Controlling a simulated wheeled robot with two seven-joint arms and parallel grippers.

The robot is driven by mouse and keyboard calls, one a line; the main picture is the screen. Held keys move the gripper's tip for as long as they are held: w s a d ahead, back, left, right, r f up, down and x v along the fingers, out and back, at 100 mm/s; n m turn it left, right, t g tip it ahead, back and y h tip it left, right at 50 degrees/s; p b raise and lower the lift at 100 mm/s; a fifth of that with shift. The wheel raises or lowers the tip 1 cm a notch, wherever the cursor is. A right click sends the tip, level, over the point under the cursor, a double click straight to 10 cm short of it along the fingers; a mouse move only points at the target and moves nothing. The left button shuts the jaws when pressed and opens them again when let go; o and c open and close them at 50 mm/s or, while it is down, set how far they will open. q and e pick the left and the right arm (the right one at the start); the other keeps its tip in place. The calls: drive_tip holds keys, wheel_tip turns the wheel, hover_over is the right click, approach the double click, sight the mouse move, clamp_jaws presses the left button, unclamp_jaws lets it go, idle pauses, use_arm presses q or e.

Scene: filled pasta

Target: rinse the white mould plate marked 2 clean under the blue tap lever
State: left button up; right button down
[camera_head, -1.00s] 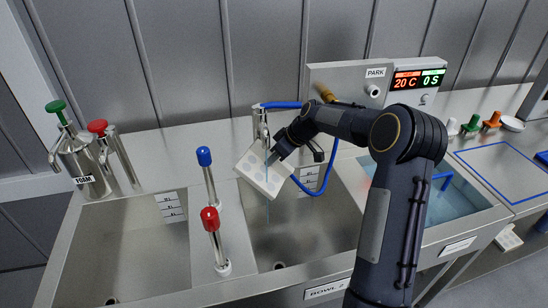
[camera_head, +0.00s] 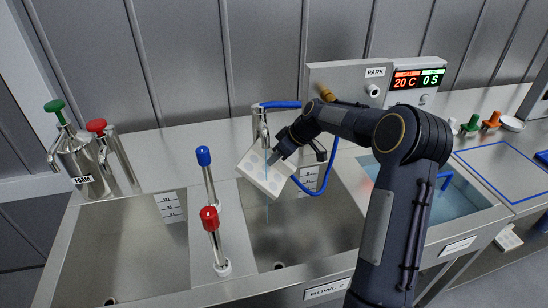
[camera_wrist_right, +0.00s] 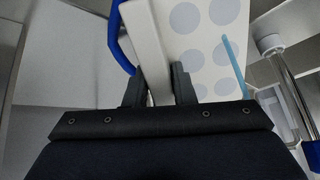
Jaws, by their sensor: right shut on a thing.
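My right gripper (camera_head: 279,153) is shut on the white mould plate (camera_head: 254,178) and holds it tilted above the middle sink bowl. The plate has round blue-grey patches on its face; no number is readable. In the right wrist view the fingers (camera_wrist_right: 158,88) close on a pale edge of the plate (camera_wrist_right: 228,50). A thin light-blue water stream (camera_wrist_right: 233,66) crosses in front of the plate face. The blue tap lever (camera_head: 203,156) tops a steel post left of the plate, apart from it. My left gripper is out of view.
A red-topped post (camera_head: 210,219) stands in front of the blue one. A blue hose (camera_head: 325,178) loops right of the plate. Foam dispenser (camera_head: 80,165) stands at left. The left bowl (camera_head: 125,250) is empty; a water-filled basin (camera_head: 450,205) lies right. A display (camera_head: 418,79) reads 20 C, 0 S.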

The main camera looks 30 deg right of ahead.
sight(289, 164)
drive_tip(key=shift+s+d+b, duration=0.3)
drive_tip(key=shift+s+d, duration=0.2)
drive_tip(key=shift+d, duration=0.25)
drive_tip(key=shift+s+d+b, duration=0.3)
drive_tip(key=shift+s+d, duration=0.2)
drive_tip(key=shift+d, duration=0.2)
drive_tip(key=shift+s+d, duration=0.1)
drive_tip(key=shift+s+d+f, duration=0.1)
drive_tip(key=shift+s, duration=0.2)
drive_tip(key=shift+s+d+b, duration=0.1)
drive_tip(key=shift+s+b, duration=0.25)
drive_tip(key=shift+b, duration=0.05)
drive_tip(key=shift+s, duration=0.15)
idle(0.9)
drive_tip(key=shift+s+a+b, duration=1.35)
drive_tip(key=shift+a+b, duration=0.05)
drive_tip(key=shift+a, duration=0.1)
drive_tip(key=shift+w, duration=0.2)
idle(1.4)
